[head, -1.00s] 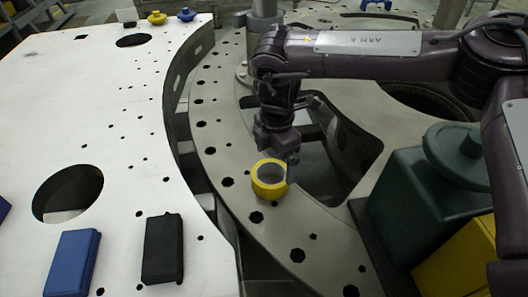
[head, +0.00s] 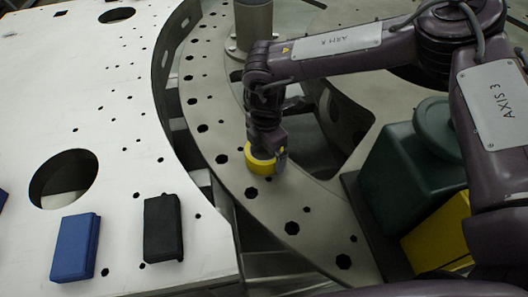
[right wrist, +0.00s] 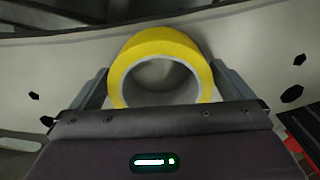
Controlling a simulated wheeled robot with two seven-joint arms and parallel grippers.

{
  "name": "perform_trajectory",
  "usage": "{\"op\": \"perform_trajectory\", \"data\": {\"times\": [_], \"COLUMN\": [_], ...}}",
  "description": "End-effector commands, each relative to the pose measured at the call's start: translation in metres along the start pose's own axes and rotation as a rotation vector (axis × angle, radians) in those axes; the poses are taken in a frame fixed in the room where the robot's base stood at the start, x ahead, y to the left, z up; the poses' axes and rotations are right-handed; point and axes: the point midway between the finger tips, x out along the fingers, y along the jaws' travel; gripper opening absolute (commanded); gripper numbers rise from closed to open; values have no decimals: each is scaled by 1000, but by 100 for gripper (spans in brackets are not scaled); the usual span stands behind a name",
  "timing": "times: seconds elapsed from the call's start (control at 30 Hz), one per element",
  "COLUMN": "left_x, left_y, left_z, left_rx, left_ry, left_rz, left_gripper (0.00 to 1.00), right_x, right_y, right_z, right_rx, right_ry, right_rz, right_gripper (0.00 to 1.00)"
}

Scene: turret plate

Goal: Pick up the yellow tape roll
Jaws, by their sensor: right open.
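The yellow tape roll (head: 259,166) sits on the grey ring-shaped plate (head: 228,178), near the middle of the head view. My right gripper (head: 266,150) is over it, pointing down, and covers its upper part in that view. In the right wrist view the roll (right wrist: 162,62) lies between the two fingers of the right gripper (right wrist: 160,84), one finger on each side. The fingers are open, and I cannot tell whether either touches the roll. My left gripper is in no view.
A white plate (head: 100,140) with holes fills the left, carrying a blue box (head: 75,247) and a black box (head: 162,228). A green canister (head: 405,170) and a yellow box (head: 437,232) stand at right. A grey post (head: 253,25) rises behind the arm.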

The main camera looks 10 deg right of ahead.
Motion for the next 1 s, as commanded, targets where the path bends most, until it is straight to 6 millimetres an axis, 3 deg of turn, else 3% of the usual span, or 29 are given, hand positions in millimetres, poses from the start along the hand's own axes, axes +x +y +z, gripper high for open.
{"op": "perform_trajectory", "data": {"times": [0.1, 0.43, 0.77, 1.0], "left_x": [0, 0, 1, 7], "left_y": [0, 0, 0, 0], "left_z": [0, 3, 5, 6], "left_rx": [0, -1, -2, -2], "left_ry": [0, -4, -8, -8], "left_rz": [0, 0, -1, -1], "left_gripper": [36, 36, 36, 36], "right_x": [0, -1, -5, -33], "right_y": [0, 0, 1, 1], "right_z": [0, 0, 0, 0], "right_rx": [0, 0, 1, 1], "right_ry": [0, 0, 0, 1], "right_rz": [0, 1, 2, 4], "right_gripper": [99, 57, 57, 57]}}
